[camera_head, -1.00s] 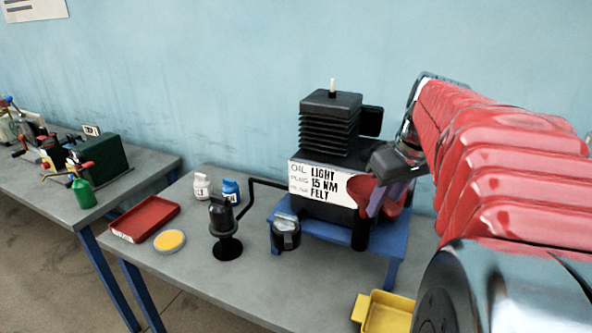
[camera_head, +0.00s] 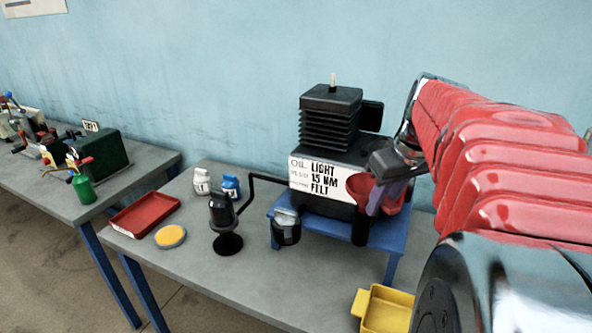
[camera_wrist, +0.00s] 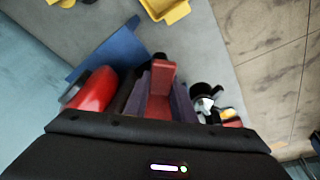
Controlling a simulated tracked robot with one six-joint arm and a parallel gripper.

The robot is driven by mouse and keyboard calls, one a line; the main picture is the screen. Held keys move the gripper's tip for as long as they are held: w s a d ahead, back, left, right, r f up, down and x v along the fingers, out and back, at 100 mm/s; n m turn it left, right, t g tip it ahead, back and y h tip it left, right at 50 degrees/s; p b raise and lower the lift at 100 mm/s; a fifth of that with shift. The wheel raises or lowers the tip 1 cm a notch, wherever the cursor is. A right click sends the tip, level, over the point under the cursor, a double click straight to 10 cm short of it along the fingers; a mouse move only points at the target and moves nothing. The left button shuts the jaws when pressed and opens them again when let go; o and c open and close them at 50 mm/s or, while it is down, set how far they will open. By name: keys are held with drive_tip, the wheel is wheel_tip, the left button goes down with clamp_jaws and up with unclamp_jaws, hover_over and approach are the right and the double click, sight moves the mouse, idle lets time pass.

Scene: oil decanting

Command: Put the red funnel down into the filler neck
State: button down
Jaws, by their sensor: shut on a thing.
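The red funnel (camera_head: 360,187) is at the front right of the black engine (camera_head: 330,145), beside its white label. My gripper (camera_head: 386,198) is shut on the funnel. In the wrist view, a red piece of the funnel (camera_wrist: 160,88) sits between the two purplish fingers (camera_wrist: 160,105). A black upright tube (camera_head: 360,229), which looks like the filler neck, stands below the funnel in the head view. I cannot tell whether the funnel's spout is in it or above it. Another red rounded part (camera_wrist: 97,90) shows left of the fingers.
The engine stands on a blue stand (camera_head: 388,238). A yellow tray (camera_head: 385,310) lies in front; a red tray (camera_head: 145,215) is further left.

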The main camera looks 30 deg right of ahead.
drive_tip(key=shift+f, duration=1)
drive_tip(key=c, duration=1.4)
unclamp_jaws()
drive_tip(key=v, duration=1.3)
drive_tip(key=shift+r, duration=0.35)
drive_tip(key=s+a+f+t, duration=0.1)
drive_tip(key=a+f, duration=0.8)
drive_tip(key=a, duration=0.4)
drive_tip(key=s+a+f+n+t, duration=0.1)
drive_tip(key=a+f, duration=0.8)
drive_tip(key=a, duration=0.5)
drive_tip(key=shift+s+f, duration=0.25)
drive_tip(key=shift+s, duration=0.1)
